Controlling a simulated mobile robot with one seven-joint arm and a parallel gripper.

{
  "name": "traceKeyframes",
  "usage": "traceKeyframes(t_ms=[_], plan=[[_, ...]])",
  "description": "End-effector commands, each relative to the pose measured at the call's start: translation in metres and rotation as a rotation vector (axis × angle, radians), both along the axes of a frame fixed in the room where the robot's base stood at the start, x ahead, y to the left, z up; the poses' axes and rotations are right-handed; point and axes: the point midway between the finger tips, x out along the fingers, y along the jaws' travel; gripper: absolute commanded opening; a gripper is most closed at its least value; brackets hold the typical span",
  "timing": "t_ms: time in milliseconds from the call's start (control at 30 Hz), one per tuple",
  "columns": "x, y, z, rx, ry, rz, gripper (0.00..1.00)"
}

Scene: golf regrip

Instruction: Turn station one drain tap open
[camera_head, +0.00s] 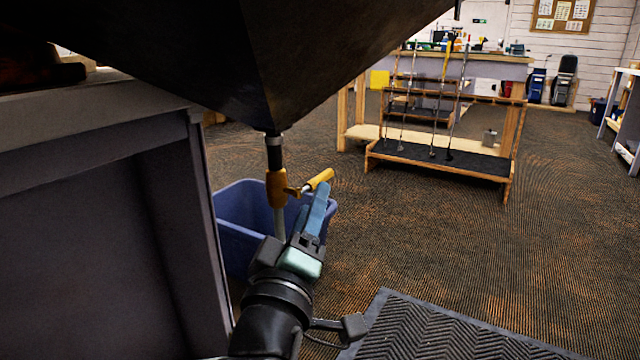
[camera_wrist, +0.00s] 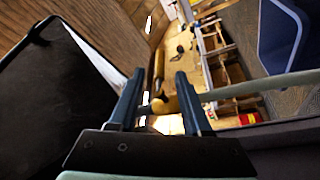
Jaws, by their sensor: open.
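The drain tap (camera_head: 277,188) has a brass-orange body on a pipe under the black funnel-shaped hopper (camera_head: 250,60). Its yellow lever handle (camera_head: 320,179) sticks out to the right, tilted slightly up. My gripper (camera_head: 320,193) is just in front of and below the handle, with blue fingers pointing up toward it. In the head view the fingers overlap, so their gap is hidden. In the wrist view my gripper (camera_wrist: 159,75) is open, and the yellow tap parts (camera_wrist: 163,104) show between and beyond the fingers. I cannot tell whether the fingers touch the handle.
A blue bin (camera_head: 236,213) stands on the floor under the pipe. A grey workbench (camera_head: 100,140) is close on the left. A wooden rack (camera_head: 440,165) with golf clubs stands farther back. A ribbed black mat (camera_head: 430,330) lies front right; carpet right of the bin is clear.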

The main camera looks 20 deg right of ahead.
Motion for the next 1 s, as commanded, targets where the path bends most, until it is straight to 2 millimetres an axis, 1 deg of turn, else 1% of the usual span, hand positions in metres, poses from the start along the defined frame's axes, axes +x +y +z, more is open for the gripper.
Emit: traceKeyframes(t_ms=[33,200,400,600,867,900,967,1000], plan=[[0.007,-0.005,0.000,0.002,-0.003,-0.001,0.48],[0.030,-0.020,0.005,0.002,-0.002,-0.001,0.48],[0.049,-0.032,0.011,0.001,-0.002,0.000,0.48],[0.057,-0.037,0.014,0.001,-0.001,0.001,0.48],[0.058,-0.037,0.015,0.001,-0.001,0.001,0.48],[0.058,-0.037,0.015,0.002,-0.001,0.002,0.45],[0.058,-0.037,0.015,0.002,-0.001,0.002,0.34],[0.058,-0.037,0.015,0.002,-0.001,0.002,0.27]])
